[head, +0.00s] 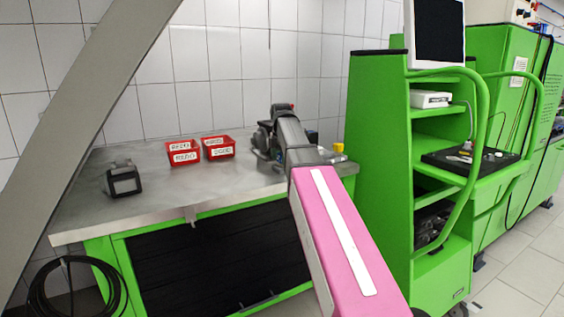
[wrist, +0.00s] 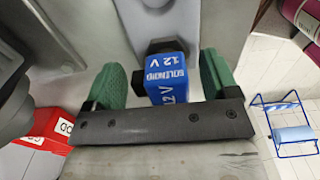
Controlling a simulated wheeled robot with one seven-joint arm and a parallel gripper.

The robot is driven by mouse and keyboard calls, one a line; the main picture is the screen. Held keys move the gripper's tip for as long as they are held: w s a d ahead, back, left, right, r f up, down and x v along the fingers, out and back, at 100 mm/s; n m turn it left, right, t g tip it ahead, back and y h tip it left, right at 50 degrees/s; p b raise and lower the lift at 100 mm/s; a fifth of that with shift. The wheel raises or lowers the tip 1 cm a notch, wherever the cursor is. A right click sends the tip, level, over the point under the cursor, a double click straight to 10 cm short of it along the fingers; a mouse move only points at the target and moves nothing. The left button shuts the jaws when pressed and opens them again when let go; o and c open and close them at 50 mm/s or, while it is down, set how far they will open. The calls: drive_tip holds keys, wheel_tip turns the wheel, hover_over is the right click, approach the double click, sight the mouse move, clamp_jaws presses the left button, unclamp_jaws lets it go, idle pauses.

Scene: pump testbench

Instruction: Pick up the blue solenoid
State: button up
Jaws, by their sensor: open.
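The blue solenoid (wrist: 167,78), a small block lettered "SOLENOID 12 V", shows in the middle of the wrist view, with a black nut-like part at its far end. My gripper (wrist: 165,80) is open, with one green finger on each side of the solenoid. Gaps show between the block and both fingers, wider on the left. The dark bar of the gripper hides the near end of the solenoid.
Two red labelled bins (head: 183,152) stand on the grey metal bench (head: 100,212), left of my arm. A dark boxy device (head: 124,180) sits further left. A yellow-capped item (head: 339,150) is right of my arm. A green cart (head: 380,150) stands close beside the bench.

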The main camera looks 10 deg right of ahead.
drive_tip(key=shift+f, duration=0.25)
drive_tip(key=c, duration=0.8)
drive_tip(key=shift+r, duration=0.15)
